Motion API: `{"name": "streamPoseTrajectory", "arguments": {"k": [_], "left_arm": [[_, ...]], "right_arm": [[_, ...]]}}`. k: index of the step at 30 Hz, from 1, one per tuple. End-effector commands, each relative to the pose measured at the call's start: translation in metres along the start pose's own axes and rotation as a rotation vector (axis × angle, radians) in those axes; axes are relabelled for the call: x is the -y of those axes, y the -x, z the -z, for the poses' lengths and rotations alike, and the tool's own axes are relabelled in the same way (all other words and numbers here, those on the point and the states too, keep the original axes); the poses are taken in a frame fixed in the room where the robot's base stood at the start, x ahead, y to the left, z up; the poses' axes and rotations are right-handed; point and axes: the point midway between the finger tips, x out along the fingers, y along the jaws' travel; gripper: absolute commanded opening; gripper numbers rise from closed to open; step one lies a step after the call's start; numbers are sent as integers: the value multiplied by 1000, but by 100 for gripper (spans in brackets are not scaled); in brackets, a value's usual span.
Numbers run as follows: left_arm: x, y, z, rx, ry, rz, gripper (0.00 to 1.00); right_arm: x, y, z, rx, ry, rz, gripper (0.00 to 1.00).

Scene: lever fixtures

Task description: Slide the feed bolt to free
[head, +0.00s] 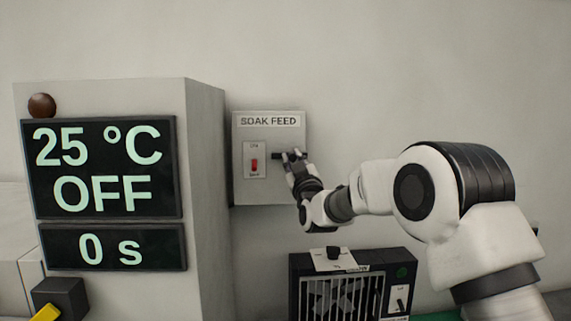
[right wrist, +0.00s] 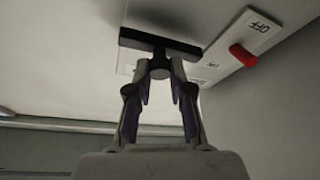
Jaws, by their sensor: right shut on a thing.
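The soak feed panel (head: 270,190) is a pale box on the wall, labelled SOAK FEED. The feed bolt shows as a dark bar (head: 277,155) on the panel's right part, partly hidden by my gripper. In the right wrist view the bolt is a black T-shaped handle (right wrist: 140,39) with a short stem. My right gripper (head: 292,158) is at the bolt, and in the right wrist view its fingertips (right wrist: 160,70) are shut on the stem. My left gripper is in neither view.
A large cabinet (head: 205,200) with displays reading 25 °C, OFF and 0 s stands close to the left. A black grated unit (head: 345,290) with a knob stands below.

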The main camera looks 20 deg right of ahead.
Motion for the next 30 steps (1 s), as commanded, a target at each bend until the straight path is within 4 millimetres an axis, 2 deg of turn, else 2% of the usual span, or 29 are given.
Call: {"name": "streamPoseTrajectory", "arguments": {"k": [2, 3, 4, 5, 14, 17, 20, 27, 30], "left_arm": [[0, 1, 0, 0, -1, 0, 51], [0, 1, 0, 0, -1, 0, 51], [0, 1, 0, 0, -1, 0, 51], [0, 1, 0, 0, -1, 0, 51], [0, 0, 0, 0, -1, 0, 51], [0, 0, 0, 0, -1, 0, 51], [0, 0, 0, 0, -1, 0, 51], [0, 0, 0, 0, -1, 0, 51], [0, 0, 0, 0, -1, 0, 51]], "right_arm": [[-2, -1, 1, -1, -2, -4, 0], [-2, -1, 1, -1, -2, -4, 31], [-2, -1, 1, -1, -2, -4, 42], [-2, -1, 1, -1, -2, -4, 46], [0, 1, 1, 0, 0, -1, 46], [0, 9, 0, 0, 0, -1, 46], [-1, 28, 0, 2, -1, 0, 46], [-2, 89, -3, 3, -2, -1, 46], [-2, 107, -4, 3, -2, -2, 46]]}}
